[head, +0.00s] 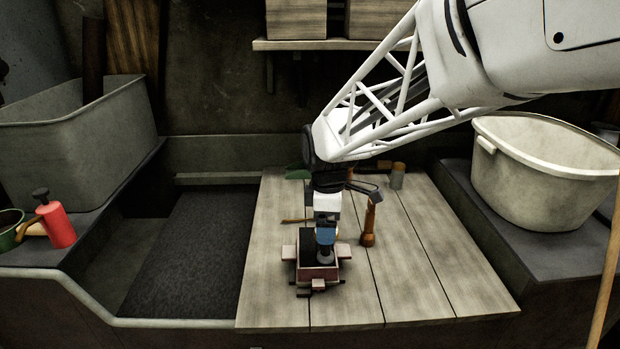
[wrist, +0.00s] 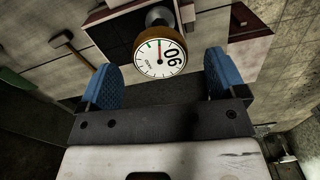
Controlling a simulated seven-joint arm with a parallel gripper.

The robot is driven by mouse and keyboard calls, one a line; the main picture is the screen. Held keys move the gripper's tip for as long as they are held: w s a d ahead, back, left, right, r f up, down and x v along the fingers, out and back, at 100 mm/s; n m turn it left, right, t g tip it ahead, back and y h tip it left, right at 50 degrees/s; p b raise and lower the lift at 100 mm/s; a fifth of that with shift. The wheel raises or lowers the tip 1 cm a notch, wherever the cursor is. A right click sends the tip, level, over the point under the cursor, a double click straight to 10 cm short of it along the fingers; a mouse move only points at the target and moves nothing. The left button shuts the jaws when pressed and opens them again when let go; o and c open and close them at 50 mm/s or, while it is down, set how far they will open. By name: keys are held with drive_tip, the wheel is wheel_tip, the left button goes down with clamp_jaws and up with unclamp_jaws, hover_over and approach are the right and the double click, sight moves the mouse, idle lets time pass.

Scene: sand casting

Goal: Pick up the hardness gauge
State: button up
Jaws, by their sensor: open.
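The hardness gauge (wrist: 159,58) shows in the wrist view as a round white dial in a brown-gold rim, with a grey stem behind it. In the head view its grey part (head: 327,256) is small and partly hidden by my gripper. It is at the small dark-filled moulding box (head: 304,279) with reddish sides; I cannot tell whether it rests on the fill. My gripper (wrist: 160,76) is open, its blue fingers on either side of the dial with gaps on both sides. In the head view my gripper (head: 326,237) is directly above the box, pointing down.
The box is on a plank board (head: 430,270). An orange-brown handled tool (head: 368,228) stands close to its right. A grey cylinder (head: 397,178) and a green item (head: 298,173) are farther back. A pale tub (head: 545,165) is right, a grey bin (head: 75,140) left. The board's front right is clear.

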drive_tip(key=shift+f, duration=0.1)
drive_tip(key=shift+f, duration=2.55)
drive_tip(key=shift+c, duration=0.2)
drive_tip(key=c, duration=1.2)
drive_tip(key=shift+r, duration=0.15)
drive_tip(key=shift+r, duration=0.4)
wheel_tip(320, 180, up, 3)
drive_tip(key=shift+s+d+f, duration=0.1)
drive_tip(key=shift+f, duration=0.05)
drive_tip(key=s+d, duration=0.1)
drive_tip(key=s, duration=0.4)
drive_tip(key=s+d+r, duration=0.1)
drive_tip(key=s, duration=0.4)
drive_tip(key=s+d, duration=0.1)
drive_tip(key=s, duration=0.4)
drive_tip(key=shift+s+d+r, duration=0.15)
drive_tip(key=shift+s, duration=0.05)
